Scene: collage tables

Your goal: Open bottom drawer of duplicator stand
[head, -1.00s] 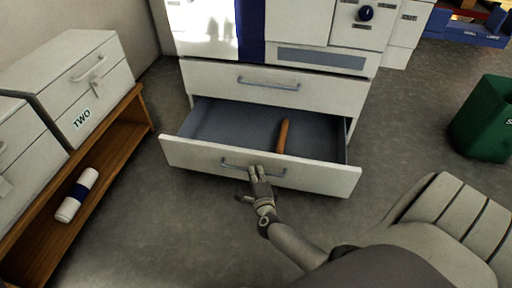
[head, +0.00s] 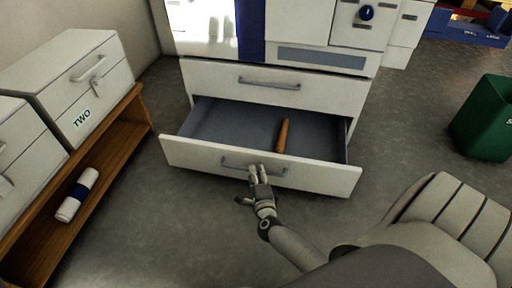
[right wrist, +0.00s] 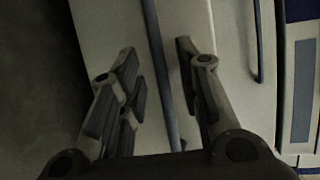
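The bottom drawer (head: 312,178) of the duplicator stand is pulled well out. An orange-brown stick-like object (head: 283,136) lies inside it. The drawer has a grey bar handle (head: 232,163) on its front. My right gripper (head: 257,174) is at the handle, near its middle. In the right wrist view the fingers of my right gripper (right wrist: 160,95) are spread apart, with the handle bar (right wrist: 157,50) running between them. The upper drawer (head: 310,92) of the stand is shut. My left gripper is not in view.
A wooden shelf (head: 118,150) with white boxes, one marked TWO (head: 85,85), stands at the left; a white roll with a blue band (head: 77,195) lies on its lower level. A green bin (head: 484,120) stands at the right. The grey floor before the drawer is clear.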

